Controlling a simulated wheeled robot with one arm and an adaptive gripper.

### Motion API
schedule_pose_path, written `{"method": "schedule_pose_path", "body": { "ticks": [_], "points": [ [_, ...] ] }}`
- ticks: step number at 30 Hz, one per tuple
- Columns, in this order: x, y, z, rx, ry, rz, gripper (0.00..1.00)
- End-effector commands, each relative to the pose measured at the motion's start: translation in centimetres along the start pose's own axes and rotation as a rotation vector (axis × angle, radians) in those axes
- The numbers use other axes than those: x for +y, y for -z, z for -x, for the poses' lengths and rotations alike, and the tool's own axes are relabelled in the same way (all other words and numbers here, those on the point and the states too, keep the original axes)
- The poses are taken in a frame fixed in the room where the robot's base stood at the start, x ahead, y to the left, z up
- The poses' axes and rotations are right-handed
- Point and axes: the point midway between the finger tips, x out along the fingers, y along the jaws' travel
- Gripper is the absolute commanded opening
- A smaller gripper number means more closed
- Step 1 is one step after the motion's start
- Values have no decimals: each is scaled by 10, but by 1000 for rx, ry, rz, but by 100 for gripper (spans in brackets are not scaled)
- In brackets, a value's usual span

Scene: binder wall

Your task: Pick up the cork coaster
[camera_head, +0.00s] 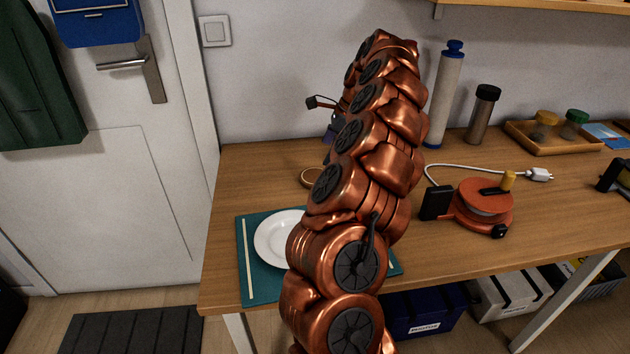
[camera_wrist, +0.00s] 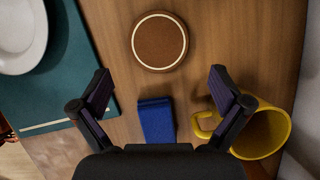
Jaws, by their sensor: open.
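The cork coaster (camera_wrist: 159,41) is a round brown disc with a pale rim, lying flat on the wooden table in the wrist view. In the head view only its left edge (camera_head: 309,178) shows beside my arm, which hides the rest. My gripper (camera_wrist: 160,82) is open and empty in the wrist view. Its two fingers are spread wide, with the coaster ahead of them, centred between them and apart from both. In the head view my arm hides most of the gripper.
A white plate (camera_head: 275,238) rests on a teal placemat (camera_head: 262,287). An orange cable reel (camera_head: 482,207) stands to the right.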

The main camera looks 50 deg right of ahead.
Motion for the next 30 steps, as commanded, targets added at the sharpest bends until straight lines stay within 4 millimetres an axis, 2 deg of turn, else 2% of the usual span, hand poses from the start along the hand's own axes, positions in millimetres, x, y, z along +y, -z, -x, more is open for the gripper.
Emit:
{"method": "schedule_pose_path", "body": {
  "ticks": [14, 22, 30],
  "points": [
    [2, 1, -33, -1, -5, 4, 100],
    [3, 3, -68, 0, -4, 7, 100],
    [2, 4, -71, 0, 0, 5, 100]
  ]
}}
